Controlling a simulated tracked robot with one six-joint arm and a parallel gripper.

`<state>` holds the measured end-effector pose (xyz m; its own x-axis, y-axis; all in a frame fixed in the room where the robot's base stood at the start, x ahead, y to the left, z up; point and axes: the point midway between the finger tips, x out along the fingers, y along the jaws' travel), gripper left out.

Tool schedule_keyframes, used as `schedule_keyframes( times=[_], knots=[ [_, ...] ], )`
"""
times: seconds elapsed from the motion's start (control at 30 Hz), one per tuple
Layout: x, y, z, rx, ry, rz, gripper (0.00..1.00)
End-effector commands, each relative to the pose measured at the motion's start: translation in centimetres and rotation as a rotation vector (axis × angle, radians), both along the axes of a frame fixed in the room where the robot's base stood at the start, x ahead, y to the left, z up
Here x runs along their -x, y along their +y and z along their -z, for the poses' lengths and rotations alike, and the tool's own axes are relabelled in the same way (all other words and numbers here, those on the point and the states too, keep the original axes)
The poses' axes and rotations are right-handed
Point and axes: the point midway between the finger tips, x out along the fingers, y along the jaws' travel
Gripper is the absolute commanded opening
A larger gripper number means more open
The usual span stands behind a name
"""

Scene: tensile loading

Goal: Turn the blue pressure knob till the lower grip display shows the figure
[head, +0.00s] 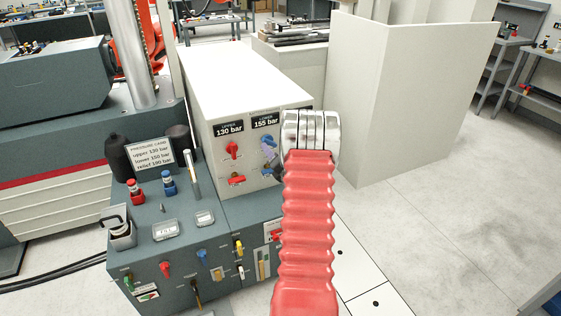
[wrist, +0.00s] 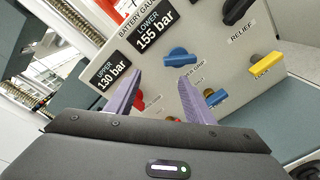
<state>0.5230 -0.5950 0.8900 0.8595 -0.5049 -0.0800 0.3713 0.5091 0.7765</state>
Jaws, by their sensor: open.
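The blue pressure knob (head: 268,139) is on the pale panel, under the lower grip display (head: 265,121), which reads 155 bar. In the wrist view the blue knob (wrist: 180,57) lies just past the tip of the right finger, and the lower display (wrist: 154,32) also reads 155 bar. My gripper (wrist: 160,77) is open, with its two purple fingers apart and nothing between them. The knob is not between the fingers; I cannot tell if a finger touches it. A pressure card (head: 151,155) lists upper 130 bar, lower 150 bar, relief 190 bar.
The upper display (wrist: 112,70) reads 130 bar. A second blue knob (wrist: 213,97) sits beside the right finger, and a red one (wrist: 139,101) by the left.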

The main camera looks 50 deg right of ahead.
Motion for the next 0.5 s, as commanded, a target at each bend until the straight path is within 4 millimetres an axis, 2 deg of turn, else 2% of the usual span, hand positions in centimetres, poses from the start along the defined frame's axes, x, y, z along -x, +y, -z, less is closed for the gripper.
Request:
schedule_keyframes(
  times=[0.03, 0.2, 0.5],
  knots=[
    [-1.1, 1.0, -1.5, -0.035, -0.003, -0.002, 0.44],
    [-3.8, 4.3, -5.0, -0.187, -0.009, 0.015, 0.33],
    [-6.6, 11.5, -10.7, -0.461, -0.029, 0.069, 0.33]
  ],
)
